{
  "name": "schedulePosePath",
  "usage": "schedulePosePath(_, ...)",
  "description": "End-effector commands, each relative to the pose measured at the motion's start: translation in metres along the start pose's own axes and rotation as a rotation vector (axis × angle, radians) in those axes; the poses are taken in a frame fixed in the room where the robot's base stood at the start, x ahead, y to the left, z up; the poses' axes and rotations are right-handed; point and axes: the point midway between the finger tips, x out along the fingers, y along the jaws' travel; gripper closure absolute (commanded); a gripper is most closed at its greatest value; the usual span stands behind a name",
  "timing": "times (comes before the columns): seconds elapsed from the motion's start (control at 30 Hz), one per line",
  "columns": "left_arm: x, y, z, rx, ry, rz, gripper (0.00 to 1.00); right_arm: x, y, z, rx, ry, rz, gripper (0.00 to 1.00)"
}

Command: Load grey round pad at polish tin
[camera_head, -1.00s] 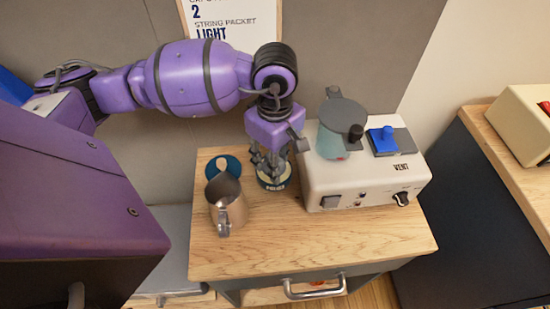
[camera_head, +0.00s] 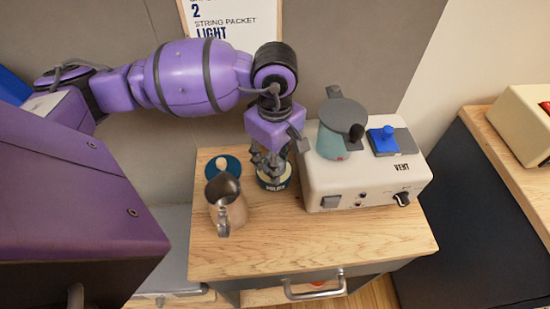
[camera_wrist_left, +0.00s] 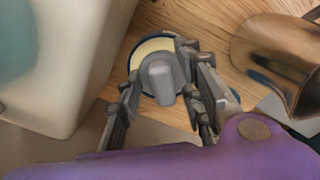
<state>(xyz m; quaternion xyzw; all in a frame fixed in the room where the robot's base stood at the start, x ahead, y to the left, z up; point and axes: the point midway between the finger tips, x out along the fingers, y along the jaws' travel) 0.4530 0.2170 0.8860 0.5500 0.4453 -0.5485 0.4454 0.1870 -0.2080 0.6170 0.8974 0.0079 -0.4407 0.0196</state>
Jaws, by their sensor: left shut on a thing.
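The polish tin (camera_head: 275,185) is a dark round tin with a pale cream top, standing on the wooden cabinet top left of the white unit. My left gripper (camera_head: 268,168) points down over it, with fingertips close to its top. In the left wrist view, the gripper (camera_wrist_left: 163,90) is shut on the grey round pad (camera_wrist_left: 160,78), whose rounded grey grip shows between the fingers. The tin's cream top (camera_wrist_left: 150,48) lies behind the pad and is partly covered. I cannot tell whether pad and cream touch. My right gripper is not in view.
A metal jug (camera_head: 226,203) stands close left of the tin, with a blue disc with a wooden knob (camera_head: 222,164) behind it. The white unit (camera_head: 365,185) is close on the right, bearing a teal pot (camera_head: 332,143) and a blue-handled piece (camera_head: 384,139). The front wood is clear.

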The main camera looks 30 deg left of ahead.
Motion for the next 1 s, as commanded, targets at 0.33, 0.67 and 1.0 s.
schedulePosePath(0.33,-0.018,0.0,0.0,0.0,0.0,-0.001,0.87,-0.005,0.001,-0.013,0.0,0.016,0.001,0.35)
schedulePosePath(0.67,-0.045,0.0,0.0,0.0,0.0,0.002,0.87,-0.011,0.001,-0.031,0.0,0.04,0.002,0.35)
schedulePosePath(1.0,-0.07,0.0,0.0,0.0,0.001,0.0,0.87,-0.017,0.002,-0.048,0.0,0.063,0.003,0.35)
